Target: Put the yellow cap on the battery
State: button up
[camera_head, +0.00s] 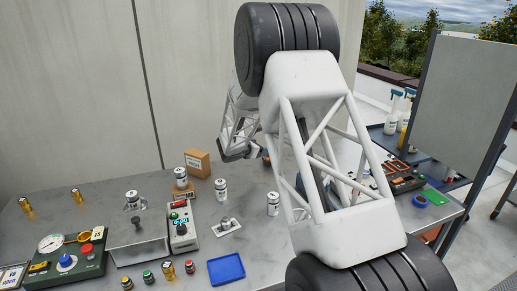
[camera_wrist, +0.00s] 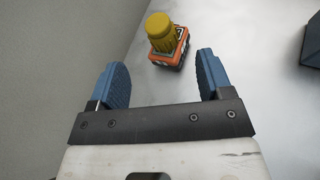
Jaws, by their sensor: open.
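In the wrist view, a ribbed yellow cap (camera_wrist: 160,32) sits on top of an orange and black battery block (camera_wrist: 172,56). The cap looks upright on it, but I cannot tell whether it is fully seated. My gripper (camera_wrist: 161,75) is open, with blue fingers apart and nothing between them. The cap and battery are just beyond the fingertips, roughly centred between them. In the head view, my gripper is low over the table's back edge, and only a small bit of orange shows beside it; the cap is hidden there by my arm.
The table (camera_head: 215,262) carries white cylinders (camera_head: 220,189), a cardboard box (camera_head: 196,163), a meter (camera_head: 181,230), a blue tray (camera_head: 226,268) and a green gauge panel (camera_head: 75,258). A wall stands close behind. A dark box edge (camera_wrist: 311,42) shows at right in the wrist view.

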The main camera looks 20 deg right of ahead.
jog(key=s+a+r+m+g+y, duration=0.2)
jog(key=s+r+m, duration=0.5)
jog(key=s, duration=0.7)
jog(key=s+a+r+m+g+y, duration=0.15)
jog(key=s+r+m, duration=0.25)
jog(key=s+r, duration=0.7)
jog(key=s+a+f+m+y, duration=0.1)
jog(key=s+a+m+y, duration=0.1)
jog(key=s, duration=1)
jog(key=s+a+m+y, duration=0.3)
jog(key=s+a+m, duration=0.2)
jog(key=s, duration=0.8)
jog(key=s+a+f+m+y, duration=0.1)
jog(key=s+a+m+y, duration=0.2)
jog(key=s, duration=0.9)
jog(key=a+m+g, duration=0.1)
jog(key=a, duration=0.2)
jog(key=shift+s+a+f, duration=0.2)
jog(key=shift+a+f, duration=0.05)
jog(key=shift+f, duration=0.1)
